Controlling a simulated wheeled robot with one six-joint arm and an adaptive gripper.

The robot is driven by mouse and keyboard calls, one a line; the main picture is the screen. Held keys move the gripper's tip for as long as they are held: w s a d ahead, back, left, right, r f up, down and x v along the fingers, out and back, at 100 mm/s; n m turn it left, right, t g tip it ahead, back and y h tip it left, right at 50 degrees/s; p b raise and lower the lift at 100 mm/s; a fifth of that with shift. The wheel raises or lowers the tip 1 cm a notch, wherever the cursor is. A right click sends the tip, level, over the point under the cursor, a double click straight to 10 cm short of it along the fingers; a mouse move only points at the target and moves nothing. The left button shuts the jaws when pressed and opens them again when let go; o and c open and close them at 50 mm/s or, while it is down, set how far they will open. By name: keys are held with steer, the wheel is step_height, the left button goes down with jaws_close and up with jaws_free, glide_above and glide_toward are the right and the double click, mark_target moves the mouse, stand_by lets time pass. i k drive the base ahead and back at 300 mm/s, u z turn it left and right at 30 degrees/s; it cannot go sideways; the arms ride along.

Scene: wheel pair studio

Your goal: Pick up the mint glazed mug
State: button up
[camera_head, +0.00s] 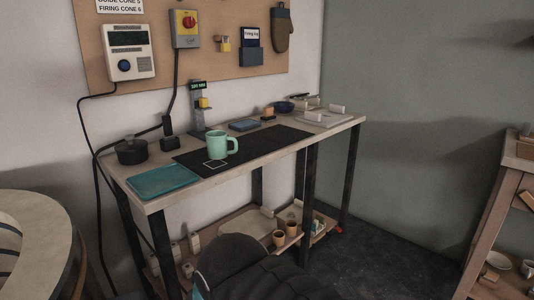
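The mint glazed mug (217,147) stands upright on a black mat (262,144) on the workbench. Its handle points to the right. A white square outline (215,164) is marked on the mat just in front of the mug. Nothing touches the mug from the sides that show. My gripper is not in view.
A teal tray (163,181) lies at the bench's left front, with a dark lidded pot (132,151) behind it. A small post with a green display (198,108) stands behind the mug. Floor to the right (385,240) is clear.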

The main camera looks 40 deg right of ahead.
mark_target(216, 141)
steer(key=z, duration=0.3)
steer(key=k, duration=0.75)
steer(key=z, duration=1.25)
steer(key=i, duration=1.45)
steer(key=u, duration=0.25)
